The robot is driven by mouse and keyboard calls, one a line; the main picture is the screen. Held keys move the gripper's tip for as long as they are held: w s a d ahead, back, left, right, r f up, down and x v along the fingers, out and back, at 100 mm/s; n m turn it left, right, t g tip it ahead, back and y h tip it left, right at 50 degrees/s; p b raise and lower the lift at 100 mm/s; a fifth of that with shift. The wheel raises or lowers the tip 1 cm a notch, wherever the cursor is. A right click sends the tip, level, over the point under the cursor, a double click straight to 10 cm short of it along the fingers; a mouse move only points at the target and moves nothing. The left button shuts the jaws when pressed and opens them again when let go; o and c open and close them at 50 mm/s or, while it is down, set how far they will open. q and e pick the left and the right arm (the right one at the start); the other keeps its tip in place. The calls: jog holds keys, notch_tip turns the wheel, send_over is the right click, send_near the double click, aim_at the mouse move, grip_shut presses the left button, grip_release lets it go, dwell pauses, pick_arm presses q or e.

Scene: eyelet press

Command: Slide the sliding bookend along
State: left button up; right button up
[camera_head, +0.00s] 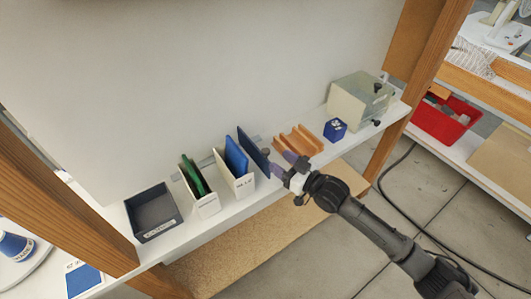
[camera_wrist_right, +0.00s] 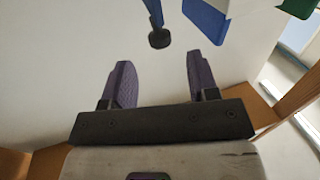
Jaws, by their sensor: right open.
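The sliding bookend (camera_head: 252,149) appears to be the dark blue upright plate on the shelf, just right of the white holder with a blue folder. A dark round knob (camera_wrist_right: 159,38) on a blue-grey piece, seemingly the bookend's, shows in the right wrist view. My right gripper (camera_head: 281,164) is just right of the bookend, at the shelf's front. In the wrist view its two purple fingers (camera_wrist_right: 160,75) are apart with nothing between them. The knob is beyond the fingertips and looks clear of them. The bookend's foot is hidden. My left gripper is not in view.
Left of the bookend stand the white holder (camera_head: 242,183), a holder with green folders (camera_head: 207,206) and a grey tray (camera_head: 165,226). Right of it are an orange grooved rack (camera_head: 305,139), a blue cube (camera_head: 335,129) and a pale press (camera_head: 350,101). A wooden post (camera_head: 415,75) stands at right.

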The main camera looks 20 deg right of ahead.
aim_at(269, 154)
jog(key=b+x, duration=0.1)
jog(key=x, duration=0.5)
jog(key=shift+w+a, duration=0.1)
jog(key=shift+w, duration=0.15)
grip_shut()
dwell(0.4)
